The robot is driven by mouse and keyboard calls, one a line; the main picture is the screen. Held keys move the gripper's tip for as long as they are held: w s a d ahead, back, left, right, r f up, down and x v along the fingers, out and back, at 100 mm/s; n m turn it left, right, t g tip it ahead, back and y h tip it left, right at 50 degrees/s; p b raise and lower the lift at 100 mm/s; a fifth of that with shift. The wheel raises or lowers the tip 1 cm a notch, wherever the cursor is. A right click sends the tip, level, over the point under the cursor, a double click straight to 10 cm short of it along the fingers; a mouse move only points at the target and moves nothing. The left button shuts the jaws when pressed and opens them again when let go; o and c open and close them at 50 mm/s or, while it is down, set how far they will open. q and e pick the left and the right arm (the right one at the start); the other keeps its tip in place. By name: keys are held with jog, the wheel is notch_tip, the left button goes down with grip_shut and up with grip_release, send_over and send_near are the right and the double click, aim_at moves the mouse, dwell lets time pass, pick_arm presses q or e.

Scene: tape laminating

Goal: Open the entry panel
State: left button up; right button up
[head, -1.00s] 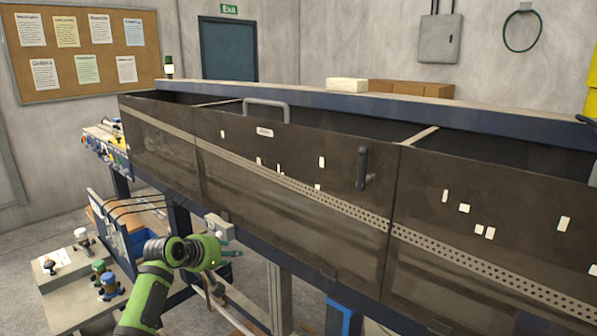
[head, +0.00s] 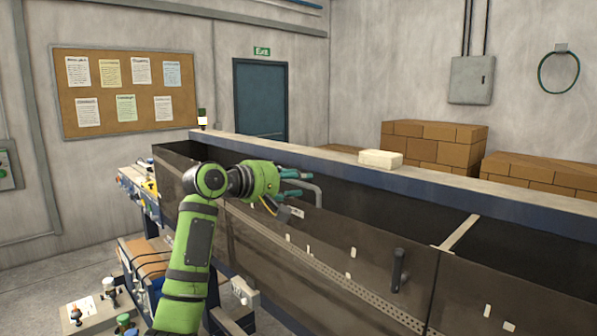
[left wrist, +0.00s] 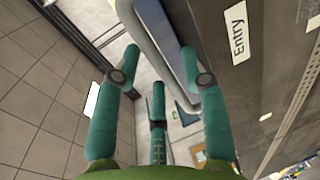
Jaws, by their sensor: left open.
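The entry panel (head: 335,238) is the dark brown middle section of the long machine's front, with small white labels on it. Its grey U-shaped handle (head: 319,196) stands at the top edge, partly hidden behind my left gripper. My left gripper (head: 304,184), with teal fingers, is open at the handle's left. In the left wrist view, the grey handle bar (left wrist: 138,32) runs between and beyond the open fingers (left wrist: 159,62), and the panel's "Entry" label (left wrist: 238,35) shows to the right. I cannot tell whether any finger touches the handle. My right gripper is out of view.
A dark upright knob handle (head: 398,270) stands on the panel's right part. A pale block (head: 380,159) sits on the machine's far ledge (head: 440,179). A side table with small parts (head: 85,312) stands low at the left.

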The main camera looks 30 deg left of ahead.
pick_arm(q)
jog(key=shift+w+d+f, duration=0.1)
jog(key=shift+w+f, duration=0.05)
jog(key=shift+w, duration=0.4)
grip_shut()
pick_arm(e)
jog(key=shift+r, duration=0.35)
pick_arm(q)
jog(key=shift+s, duration=0.1)
